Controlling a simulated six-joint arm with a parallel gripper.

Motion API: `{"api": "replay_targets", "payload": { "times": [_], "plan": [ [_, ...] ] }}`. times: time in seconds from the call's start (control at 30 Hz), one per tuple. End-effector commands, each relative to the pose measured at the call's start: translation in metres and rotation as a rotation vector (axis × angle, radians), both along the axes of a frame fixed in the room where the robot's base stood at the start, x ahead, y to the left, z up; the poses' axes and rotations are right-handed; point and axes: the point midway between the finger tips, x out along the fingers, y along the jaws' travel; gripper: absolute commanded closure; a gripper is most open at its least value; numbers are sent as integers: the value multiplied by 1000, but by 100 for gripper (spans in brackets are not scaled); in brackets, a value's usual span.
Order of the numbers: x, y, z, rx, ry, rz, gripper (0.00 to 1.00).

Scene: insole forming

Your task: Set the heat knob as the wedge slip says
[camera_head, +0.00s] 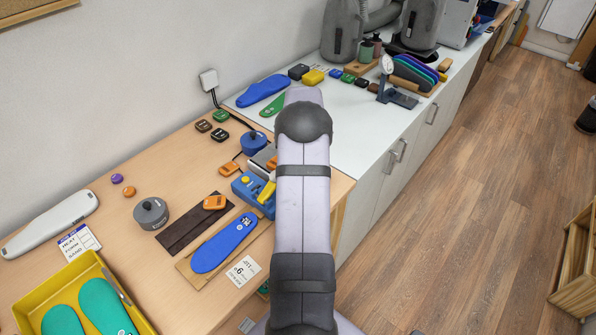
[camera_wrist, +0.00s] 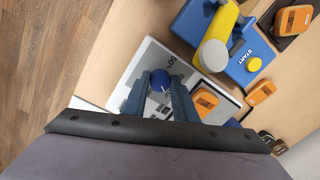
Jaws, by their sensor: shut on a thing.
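The blue heat knob (camera_wrist: 160,79) stands on a pale panel (camera_wrist: 142,62) with dark printed marks in the wrist view; a "50" is readable beside it. My gripper (camera_wrist: 159,92) is shut on the knob, one blue-grey finger on each side. The knob's exact setting is too small to read. In the head view my arm hides the gripper and the knob. A white slip (camera_head: 243,271) with a large "6" lies at the bench front; its small print is unreadable, and I cannot tell if it is the wedge slip.
Beside the panel is a blue press (camera_wrist: 258,48) with a yellow lever and START button. Orange blocks (camera_wrist: 261,92) lie close by. In the head view a blue insole (camera_head: 224,243) lies on a board, left of my arm. A yellow tray (camera_head: 75,273) holds green insoles at front left.

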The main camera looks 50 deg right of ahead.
Motion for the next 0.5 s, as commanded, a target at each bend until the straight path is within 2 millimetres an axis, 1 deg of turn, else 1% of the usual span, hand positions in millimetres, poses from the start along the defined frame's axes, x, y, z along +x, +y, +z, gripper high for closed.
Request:
{"api": "replay_targets", "payload": {
  "times": [0.2, 0.23, 0.27, 0.3, 0.5],
  "plan": [
    [1, -2, 2, -6, -5, 1, 97],
    [1, -2, 2, -5, -5, 1, 67],
    [1, -2, 2, -5, -5, 1, 60],
    [1, -1, 2, -5, -5, 1, 56],
    [1, -1, 1, -2, -2, 1, 56]
  ]
}}
